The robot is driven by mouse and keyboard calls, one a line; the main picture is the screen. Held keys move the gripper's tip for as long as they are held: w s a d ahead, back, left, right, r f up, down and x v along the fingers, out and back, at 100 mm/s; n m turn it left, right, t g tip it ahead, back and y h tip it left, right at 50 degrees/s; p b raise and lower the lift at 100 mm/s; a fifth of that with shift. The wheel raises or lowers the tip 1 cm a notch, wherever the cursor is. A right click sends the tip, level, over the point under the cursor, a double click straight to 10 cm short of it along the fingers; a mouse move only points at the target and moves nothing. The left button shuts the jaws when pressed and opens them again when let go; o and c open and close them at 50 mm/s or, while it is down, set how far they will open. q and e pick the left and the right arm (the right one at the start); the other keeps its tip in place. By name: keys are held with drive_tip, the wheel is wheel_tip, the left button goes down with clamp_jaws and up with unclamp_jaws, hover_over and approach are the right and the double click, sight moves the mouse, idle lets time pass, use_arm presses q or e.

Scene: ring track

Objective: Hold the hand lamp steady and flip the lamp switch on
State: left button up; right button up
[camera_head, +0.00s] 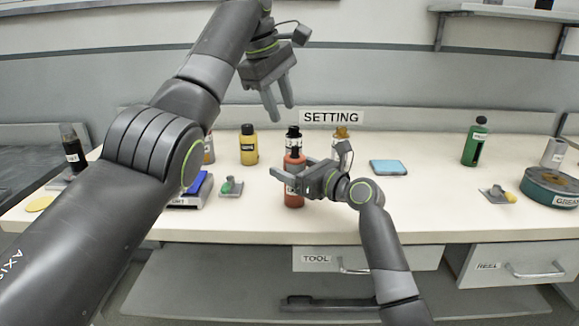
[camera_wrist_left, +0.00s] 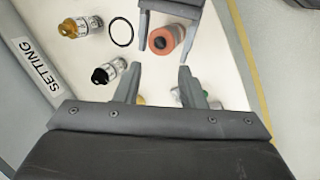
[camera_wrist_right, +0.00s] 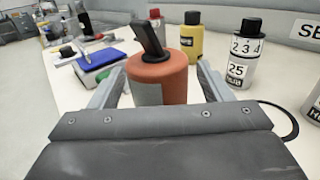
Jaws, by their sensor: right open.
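The hand lamp, a red-orange upright cylinder (camera_head: 293,200), stands on the table near its front edge. It also shows in the right wrist view (camera_wrist_right: 165,72), with a tilted black switch lever (camera_wrist_right: 150,38) on its top. My right gripper (camera_head: 281,181) is open, its two fingers on either side of the lamp; contact cannot be told. In the left wrist view the lamp (camera_wrist_left: 164,40) is seen from above between the right fingers. My left gripper (camera_head: 281,113) is raised above the table, open and empty, its fingers (camera_wrist_left: 160,78) pointing down toward the lamp's area.
Behind the lamp stand a black-capped bottle (camera_wrist_left: 108,72) and an amber-topped one (camera_wrist_left: 82,27), near the SETTING sign (camera_head: 331,117). A yellow bottle (camera_head: 249,148), a scale with a blue pad (camera_head: 190,190) and a green-knobbed piece (camera_head: 231,187) lie left. A blue pad (camera_head: 388,167) lies right.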

drive_tip(key=shift+w+a, duration=0.35)
drive_tip(key=shift+a, duration=0.1)
drive_tip(key=shift+c, duration=0.4)
